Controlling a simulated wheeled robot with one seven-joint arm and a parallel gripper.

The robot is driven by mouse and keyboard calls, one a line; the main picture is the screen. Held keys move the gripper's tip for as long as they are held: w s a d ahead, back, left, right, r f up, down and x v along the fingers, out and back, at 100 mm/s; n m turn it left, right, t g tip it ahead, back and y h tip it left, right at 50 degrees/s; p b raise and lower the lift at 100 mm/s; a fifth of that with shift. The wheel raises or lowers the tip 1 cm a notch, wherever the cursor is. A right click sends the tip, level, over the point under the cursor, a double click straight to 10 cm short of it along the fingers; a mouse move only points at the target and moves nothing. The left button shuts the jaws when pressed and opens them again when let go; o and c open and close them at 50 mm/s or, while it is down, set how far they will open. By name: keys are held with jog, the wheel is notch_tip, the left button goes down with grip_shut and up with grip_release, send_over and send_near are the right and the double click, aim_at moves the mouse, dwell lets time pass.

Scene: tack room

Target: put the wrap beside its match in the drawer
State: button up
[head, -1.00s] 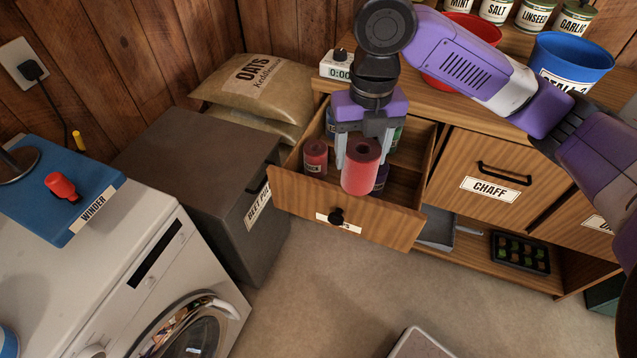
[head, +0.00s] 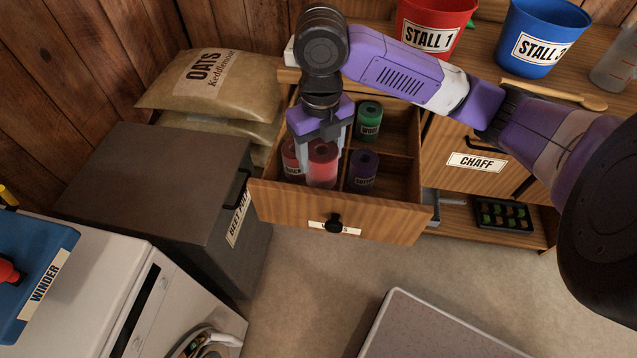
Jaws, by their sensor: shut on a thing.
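The red wrap (head: 322,164) is between the fingers of my gripper (head: 322,150), which is shut on it. It is upright, at the front left compartment of the open drawer (head: 385,220), its lower part behind the drawer front. A matching red wrap (head: 292,161) with a label stands just left of it in the same compartment, partly hidden by a finger. I cannot tell whether the two touch or whether the held wrap rests on the drawer floor. A purple wrap (head: 362,170) stands in the front right compartment. A green wrap (head: 369,119) stands in the back right one.
A dark feed bin (head: 180,190) stands left of the drawer, with oat sacks (head: 200,85) behind. A red bucket (head: 432,25) and a blue bucket (head: 540,38) stand on the counter. A wooden spoon (head: 560,95) lies there.

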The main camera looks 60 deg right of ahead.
aim_at(320, 184)
notch_tip(320, 184, down, 10)
jog(key=shift+f+b, duration=0.1)
jog(key=shift+b, duration=0.5)
jog(key=shift+f, duration=0.1)
jog(key=shift+f, duration=0.15)
jog(key=o, duration=1.3)
notch_tip(320, 184, up, 13)
jog(key=shift+f+p, duration=0.2)
jog(key=shift+p, duration=0.6)
